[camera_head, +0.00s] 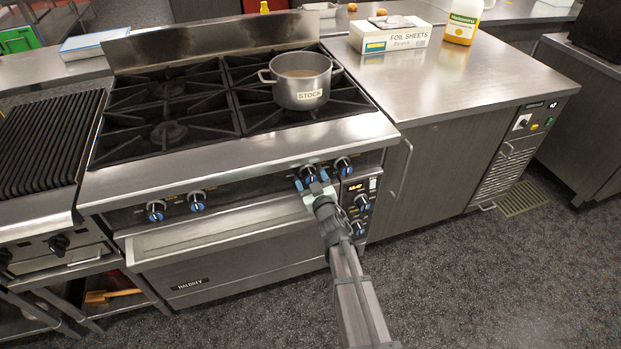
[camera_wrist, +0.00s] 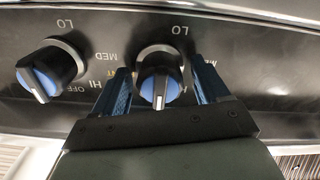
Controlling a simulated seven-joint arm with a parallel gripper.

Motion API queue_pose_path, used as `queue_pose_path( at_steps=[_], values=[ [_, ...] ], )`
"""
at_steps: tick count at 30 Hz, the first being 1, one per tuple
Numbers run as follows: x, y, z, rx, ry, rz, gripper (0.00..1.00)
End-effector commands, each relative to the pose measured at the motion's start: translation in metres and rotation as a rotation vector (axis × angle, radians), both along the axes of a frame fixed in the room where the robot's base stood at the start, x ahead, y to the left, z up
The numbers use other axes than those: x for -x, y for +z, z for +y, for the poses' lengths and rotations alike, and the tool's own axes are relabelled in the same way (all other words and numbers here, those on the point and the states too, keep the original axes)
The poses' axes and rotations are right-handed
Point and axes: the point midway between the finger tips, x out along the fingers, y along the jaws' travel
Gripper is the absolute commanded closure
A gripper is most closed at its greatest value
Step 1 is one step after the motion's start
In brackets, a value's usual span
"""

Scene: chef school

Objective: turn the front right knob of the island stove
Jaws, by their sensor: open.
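The island stove (camera_head: 240,155) has blue-faced knobs along its front panel. My gripper (camera_head: 312,181) is at the left knob (camera_head: 308,171) of the pair on the right side. The other knob of that pair (camera_head: 343,165) is just to its right. The wrist view is upside down by its lettering. There, my open gripper (camera_wrist: 161,82) has one finger on each side of a black knob with a blue face (camera_wrist: 158,85); contact is not clear. Its white pointer points down in the picture. The neighbouring knob (camera_wrist: 46,75) is at left, its pointer slanting down.
A pot labelled STOCK (camera_head: 302,88) stands on the rear right of the cooktop. An oven control panel (camera_head: 360,200) with more knobs is right of my gripper. The oven door handle (camera_head: 215,225) runs below. A steel counter (camera_head: 420,80) adjoins at right. The floor in front is clear.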

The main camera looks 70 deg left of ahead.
Motion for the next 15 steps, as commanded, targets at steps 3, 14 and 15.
queue_pose_path(
  at_steps=[3, 14, 15],
  values=[
    [0.0000, 0.0000, 0.0021, 0.000, 0.000, 0.000, 0.26],
    [-0.0001, -0.0002, 0.0014, 0.001, 0.000, 0.000, 0.45],
    [-0.0001, -0.0002, 0.0014, 0.001, 0.000, 0.000, 0.49]
  ],
)
